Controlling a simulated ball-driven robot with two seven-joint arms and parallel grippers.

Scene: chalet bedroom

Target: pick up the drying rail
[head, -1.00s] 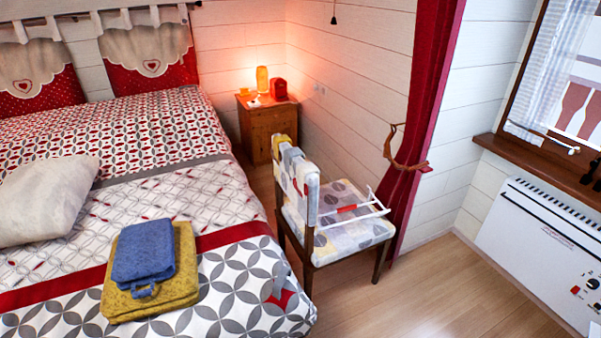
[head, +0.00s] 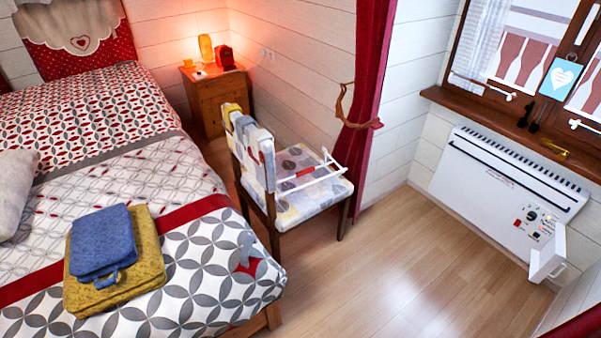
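The drying rail (head: 312,181) is a thin white frame with a red part. It lies over the seat of the patterned chair (head: 325,196), against or close to the backrest; I cannot tell exactly how it rests. Its white end bracket sticks up near the far right corner of the seat. Neither of my grippers shows in the head view.
The bed (head: 190,283) with folded blue (head: 102,240) and yellow (head: 140,271) cloths is left of the chair. A nightstand (head: 207,98) with a lit lamp stands behind. A white heater (head: 500,195) is on the right wall. Wooden floor (head: 400,270) is clear in front.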

